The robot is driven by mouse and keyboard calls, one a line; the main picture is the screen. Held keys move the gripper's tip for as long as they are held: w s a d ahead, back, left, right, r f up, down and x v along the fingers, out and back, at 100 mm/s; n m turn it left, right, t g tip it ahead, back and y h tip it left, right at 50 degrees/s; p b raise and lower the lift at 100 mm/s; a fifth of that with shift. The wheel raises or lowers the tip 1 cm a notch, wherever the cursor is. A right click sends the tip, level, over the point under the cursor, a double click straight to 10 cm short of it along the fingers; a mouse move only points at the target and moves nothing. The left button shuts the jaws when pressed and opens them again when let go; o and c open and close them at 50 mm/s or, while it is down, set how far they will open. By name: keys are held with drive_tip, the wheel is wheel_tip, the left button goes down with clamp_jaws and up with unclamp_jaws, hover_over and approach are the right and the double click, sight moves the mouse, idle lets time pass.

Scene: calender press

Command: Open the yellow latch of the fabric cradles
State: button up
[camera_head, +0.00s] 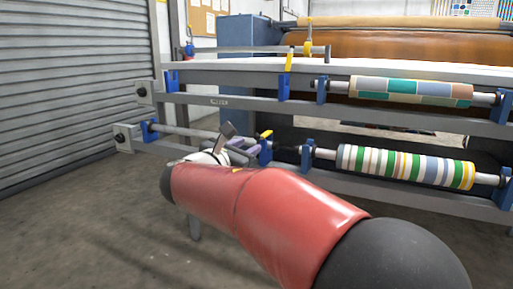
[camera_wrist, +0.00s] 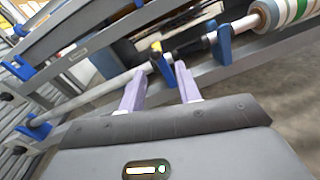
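A yellow latch (camera_head: 266,134) sits on a blue fabric cradle (camera_head: 265,153) on the lower rail. It shows as a short tilted handle above the cradle. The latch also shows in the wrist view (camera_wrist: 156,46), just beyond my fingertips, atop a blue cradle (camera_wrist: 164,70). My gripper (camera_head: 245,148) is at the left of the lower cradle. In the wrist view its two purple fingers (camera_wrist: 159,69) are apart with nothing clearly held between them. Whether a finger touches the cradle or latch I cannot tell. Another yellow latch (camera_head: 290,58) stands upright on the upper rail's cradle (camera_head: 284,87).
A striped fabric roll (camera_head: 405,167) lies on the lower rail, right of the gripper. A patterned roll (camera_head: 410,92) lies above it. A bare grey bar (camera_head: 188,130) runs left from the lower cradle. Open floor (camera_head: 80,230) lies left, beside a shutter (camera_head: 70,80).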

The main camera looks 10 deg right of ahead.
sight(256, 139)
drive_tip(key=x, duration=0.7)
drive_tip(key=shift+w+r, duration=0.25)
drive_tip(key=shift+w, duration=0.2)
clamp_jaws()
